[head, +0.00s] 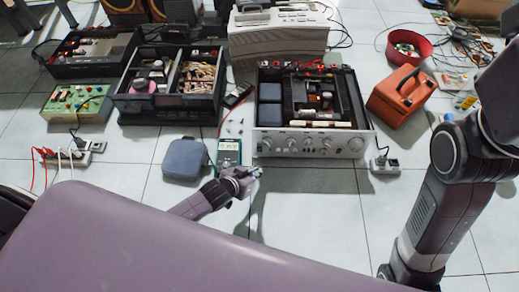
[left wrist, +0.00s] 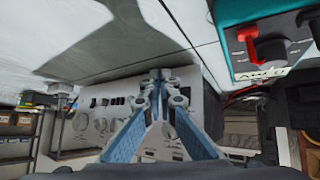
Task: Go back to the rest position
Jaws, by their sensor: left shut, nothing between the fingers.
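My left gripper (head: 256,171) is low over the tiled floor, just in front of the silver hi-fi amplifier (head: 312,144). In the left wrist view, its blue-grey fingers (left wrist: 160,78) come together at the tips with nothing between them. The amplifier's knobbed front panel (left wrist: 100,122) is behind the fingers there; I cannot tell whether they touch it. My right arm comes down along the right side of the head view, and its gripper does not show.
A teal multimeter (head: 229,152) and a blue-grey case (head: 184,159) lie left of the amplifier. Black parts trays (head: 172,108) stand at the left. Floor tiles (head: 325,205) in front are clear.

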